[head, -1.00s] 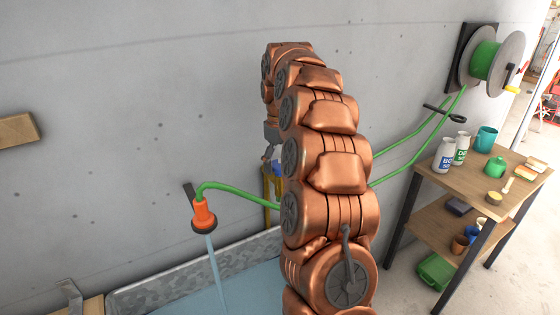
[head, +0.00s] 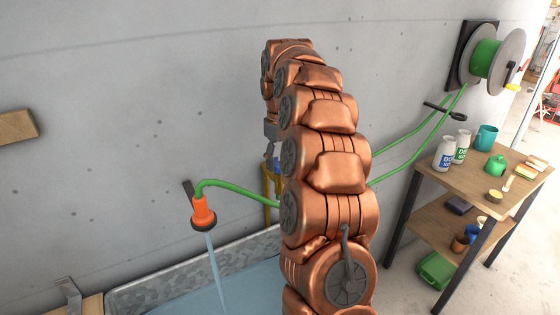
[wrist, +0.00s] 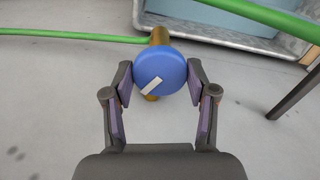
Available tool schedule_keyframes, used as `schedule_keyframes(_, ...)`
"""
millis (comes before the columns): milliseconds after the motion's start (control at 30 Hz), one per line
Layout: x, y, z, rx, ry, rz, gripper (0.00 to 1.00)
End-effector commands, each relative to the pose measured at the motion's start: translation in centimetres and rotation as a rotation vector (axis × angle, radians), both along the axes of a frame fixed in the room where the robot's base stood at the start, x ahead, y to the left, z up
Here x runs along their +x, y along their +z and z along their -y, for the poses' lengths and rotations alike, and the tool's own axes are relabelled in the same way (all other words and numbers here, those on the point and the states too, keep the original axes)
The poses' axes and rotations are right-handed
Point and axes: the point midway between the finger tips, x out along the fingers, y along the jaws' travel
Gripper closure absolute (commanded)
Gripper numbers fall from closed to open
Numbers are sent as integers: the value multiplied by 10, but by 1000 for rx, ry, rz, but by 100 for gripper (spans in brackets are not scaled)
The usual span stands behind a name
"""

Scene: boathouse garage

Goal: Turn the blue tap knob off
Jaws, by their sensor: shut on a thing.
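The blue tap knob (wrist: 160,70) shows in the wrist view as a round disc with a white bar across its face, tilted up to the right. My gripper (wrist: 160,82) is shut on it, with one finger against each side. The brass tap body (wrist: 159,37) shows behind the knob. In the head view my arm hides most of the tap and gripper. Water (head: 216,268) runs from the orange nozzle (head: 203,212) on the green hose (head: 235,190).
A metal trough (head: 133,293) of water stands below the nozzle. A hose reel (head: 490,55) hangs on the wall at right. A wooden shelf table (head: 465,178) with bottles and cups stands at right. A wooden block (head: 16,129) is on the left wall.

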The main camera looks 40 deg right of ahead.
Motion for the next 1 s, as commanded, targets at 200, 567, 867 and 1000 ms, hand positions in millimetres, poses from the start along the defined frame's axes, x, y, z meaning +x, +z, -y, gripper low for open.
schedule_keyframes(200,1,-4,1,-3,-134,6,78)
schedule_keyframes(567,1,-5,1,-1,-468,4,77)
schedule_keyframes(867,1,-2,0,-1,-752,4,77)
schedule_keyframes(1000,1,0,0,-1,-885,5,78)
